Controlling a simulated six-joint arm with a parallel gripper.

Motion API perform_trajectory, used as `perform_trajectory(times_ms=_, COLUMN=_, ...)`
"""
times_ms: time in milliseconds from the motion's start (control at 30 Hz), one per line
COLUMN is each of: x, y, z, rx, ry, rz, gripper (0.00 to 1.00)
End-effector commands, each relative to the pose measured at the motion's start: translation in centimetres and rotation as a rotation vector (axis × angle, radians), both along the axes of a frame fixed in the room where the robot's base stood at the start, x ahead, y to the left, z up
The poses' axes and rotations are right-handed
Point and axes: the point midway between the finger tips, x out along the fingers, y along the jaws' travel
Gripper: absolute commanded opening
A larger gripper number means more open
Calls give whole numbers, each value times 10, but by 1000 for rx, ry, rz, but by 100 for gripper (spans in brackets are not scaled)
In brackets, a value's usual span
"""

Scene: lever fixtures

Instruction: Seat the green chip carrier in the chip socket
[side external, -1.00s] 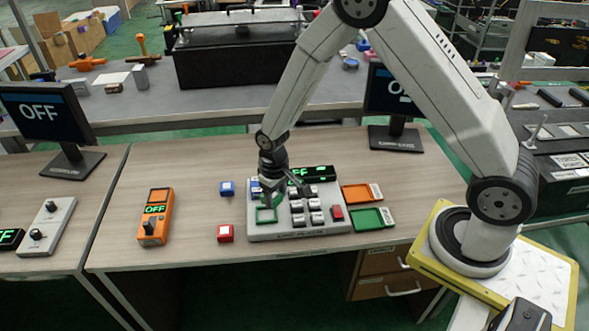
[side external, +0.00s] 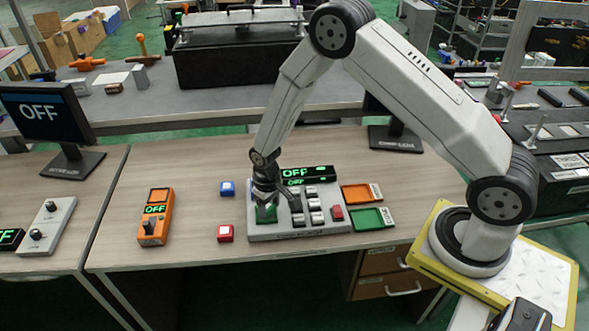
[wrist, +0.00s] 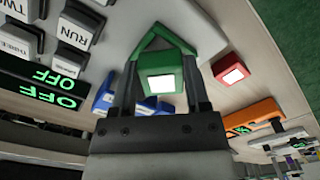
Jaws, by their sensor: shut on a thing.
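The green chip carrier (wrist: 168,52), with a white square label on the side facing me, is between my gripper's fingers (wrist: 158,85) in the wrist view. My gripper (side external: 265,208) is shut on it and points down at the left end of the grey control panel (side external: 300,232). The carrier shows as a green patch (side external: 265,215) at the green-edged chip socket spot in the side view. The carrier and my fingers hide the socket's inside. I cannot tell whether the carrier is fully down in it.
Keys (side external: 315,206) and OFF displays (side external: 307,175) stand close right of my gripper. A blue block (side external: 227,188) and a red block (side external: 226,233) lie to its left. An orange switch box (side external: 155,217) is farther left. Orange and green trays (side external: 372,218) lie at right.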

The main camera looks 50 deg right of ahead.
Motion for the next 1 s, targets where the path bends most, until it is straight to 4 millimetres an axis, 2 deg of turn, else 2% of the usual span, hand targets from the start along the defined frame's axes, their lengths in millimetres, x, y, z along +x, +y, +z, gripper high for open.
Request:
perform_trajectory(times_ms=500, x=0, y=0, z=-7, rx=0, ry=-1, rz=0, gripper=0)
perform_trajectory(times_ms=533, x=0, y=0, z=-7, rx=0, ry=-1, rz=0, gripper=66)
perform_trajectory(times_ms=600, x=0, y=0, z=-7, rx=0, ry=-1, rz=0, gripper=88)
perform_trajectory(times_ms=633, x=0, y=0, z=-7, rx=0, ry=-1, rz=0, gripper=95)
perform_trajectory(times_ms=1000, x=0, y=0, z=-6, rx=0, ry=-1, rz=0, gripper=95)
